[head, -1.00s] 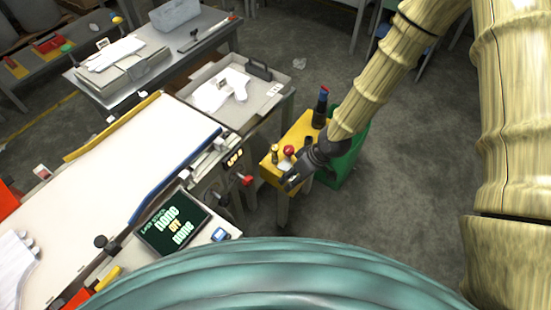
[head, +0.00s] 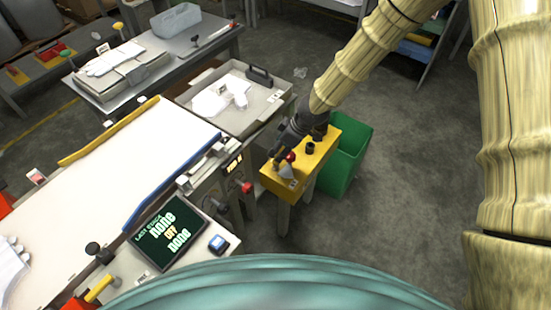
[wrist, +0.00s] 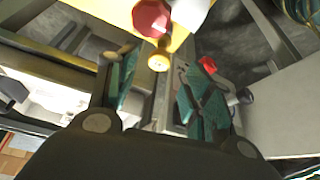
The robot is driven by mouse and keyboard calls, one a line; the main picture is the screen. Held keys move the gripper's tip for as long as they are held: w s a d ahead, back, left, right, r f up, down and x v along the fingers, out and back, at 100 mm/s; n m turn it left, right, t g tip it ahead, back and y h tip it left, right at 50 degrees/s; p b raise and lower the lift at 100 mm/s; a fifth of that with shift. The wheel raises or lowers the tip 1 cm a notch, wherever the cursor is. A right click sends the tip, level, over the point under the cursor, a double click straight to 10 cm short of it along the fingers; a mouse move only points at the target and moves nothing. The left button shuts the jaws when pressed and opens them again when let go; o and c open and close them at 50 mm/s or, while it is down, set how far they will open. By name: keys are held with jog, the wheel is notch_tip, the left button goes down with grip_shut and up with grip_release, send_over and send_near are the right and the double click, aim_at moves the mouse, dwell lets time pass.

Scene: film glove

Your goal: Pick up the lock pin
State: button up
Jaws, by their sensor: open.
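The yellow stand (head: 316,172) holds several small pieces, and no label shows which is the lock pin. A small pin with a round brass-yellow head (wrist: 158,61) appears between my finger pads in the wrist view, apart from both; my gripper hides it in the head view. A red knob (wrist: 150,17) sits just beyond it and also shows in the head view (head: 291,156). My gripper (head: 280,157) is open over the stand's left end, fingers pointing down. It also shows in the wrist view (wrist: 155,83), with teal pads either side of the brass head.
A white cone-like piece (head: 286,171) stands close to the red knob. A black-rimmed socket (head: 310,148) is farther right on the stand. A green bin (head: 347,158) is behind it. The machine's red knob (head: 246,188) and grey tray table (head: 262,110) lie left.

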jog(key=shift+p+x, duration=0.35)
jog(key=shift+x, duration=2.25)
jog(key=shift+d, duration=0.1)
jog(key=c, duration=1)
